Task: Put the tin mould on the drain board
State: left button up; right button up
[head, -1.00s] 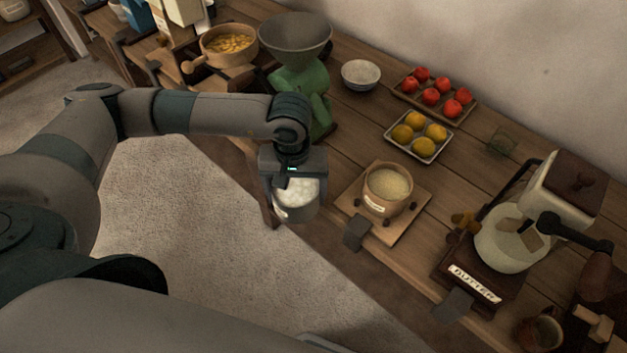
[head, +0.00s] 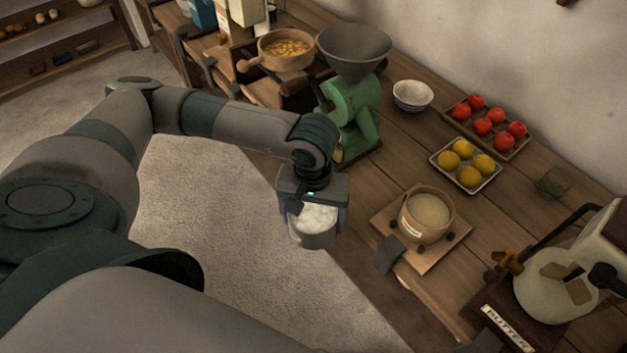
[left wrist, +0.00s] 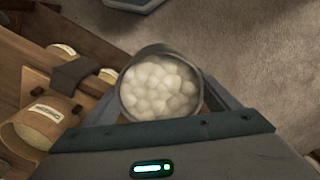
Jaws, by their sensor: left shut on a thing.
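My left gripper (head: 313,207) is shut on a grey metal tin (head: 313,238) filled with white, rounded lumps. The tin is upright and held over the floor, just off the table's front edge. In the left wrist view the tin (left wrist: 128,98) sits between the fingers, and its white contents fill it close to the rim. I cannot tell for sure that this tin is the tin mould. No drain board can be made out. My right gripper is not in view.
The wooden table (head: 375,160) holds a green mill (head: 352,110), a white bowl (head: 413,96), a tray of red fruit (head: 488,122), a tray of yellow fruit (head: 466,166), a wooden tub of grain (head: 427,216) on a board, and a butter churn (head: 550,290). Open floor (head: 200,190) lies left.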

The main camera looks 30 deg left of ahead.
aim_at(325, 226)
pick_arm(q)
jog(key=shift+w+d+f+m, duration=0.4)
jog(key=shift+d+f+m, duration=0.2)
jog(key=shift+f+m, duration=0.3)
jog(key=shift+w+d+f+m, duration=0.4)
jog(key=shift+d+f+m, duration=0.25)
jog(key=shift+m, duration=0.45)
